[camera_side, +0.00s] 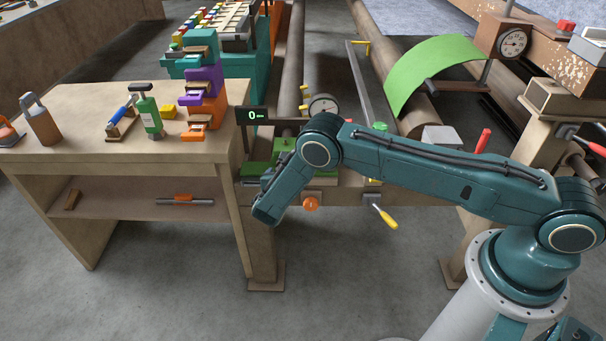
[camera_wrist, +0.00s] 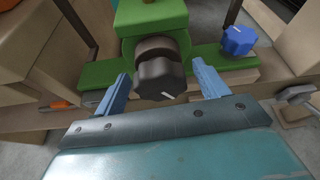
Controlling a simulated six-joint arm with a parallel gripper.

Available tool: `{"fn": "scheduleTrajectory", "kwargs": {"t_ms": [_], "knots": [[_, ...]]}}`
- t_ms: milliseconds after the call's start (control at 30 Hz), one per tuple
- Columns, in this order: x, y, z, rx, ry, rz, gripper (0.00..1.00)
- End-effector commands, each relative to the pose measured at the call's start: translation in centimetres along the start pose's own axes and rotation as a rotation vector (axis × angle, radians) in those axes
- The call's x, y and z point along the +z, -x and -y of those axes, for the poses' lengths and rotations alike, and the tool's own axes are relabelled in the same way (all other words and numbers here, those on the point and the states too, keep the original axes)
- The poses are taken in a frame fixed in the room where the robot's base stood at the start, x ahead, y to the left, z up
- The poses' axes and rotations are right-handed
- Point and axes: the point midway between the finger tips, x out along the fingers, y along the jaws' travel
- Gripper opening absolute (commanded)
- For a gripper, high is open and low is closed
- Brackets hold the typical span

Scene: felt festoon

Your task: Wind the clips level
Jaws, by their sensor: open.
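In the wrist view, a dark ridged knob (camera_wrist: 160,80) with a white mark sits on a green block (camera_wrist: 148,15). My gripper (camera_wrist: 161,73) is open, with one blue finger on each side of the knob. Gaps show between the knob and both fingers, so I see no grip on it. A blue knob (camera_wrist: 238,41) with a white mark stands to the right on the green base. In the side view, the green fixture (camera_side: 284,146) is partly hidden by my arm. Small yellow pieces (camera_side: 304,90), possibly clips, show near the rail; I cannot tell whether they are level.
A dark display (camera_side: 252,115) and a round dial (camera_side: 323,105) stand by the fixture. The workbench (camera_side: 70,143) at left holds several tools and coloured stacked bins (camera_side: 206,78). Green felt (camera_side: 432,72) drapes over a roller at right. A yellow-handled tool (camera_side: 386,217) projects from the bench front.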

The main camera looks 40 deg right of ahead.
Motion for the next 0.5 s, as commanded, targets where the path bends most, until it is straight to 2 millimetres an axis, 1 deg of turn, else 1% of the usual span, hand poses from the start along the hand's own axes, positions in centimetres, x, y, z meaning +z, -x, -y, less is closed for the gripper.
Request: {"fn": "scheduleTrajectory", "kwargs": {"t_ms": [67,167,200,267,300,500], "knots": [[0.0,0.0,0.01,0.0,0.0,0.0,0.73],[0.0,0.01,0.02,0.0,0.0,0.0,0.55],[0.0,0.02,0.02,0.0,0.0,0.0,0.47],[0.0,0.02,0.02,-0.001,0.0,0.0,0.36],[0.0,0.02,0.02,-0.001,0.0,0.0,0.28],[0.0,0.03,0.04,0.001,-0.005,0.0,0.28]]}}
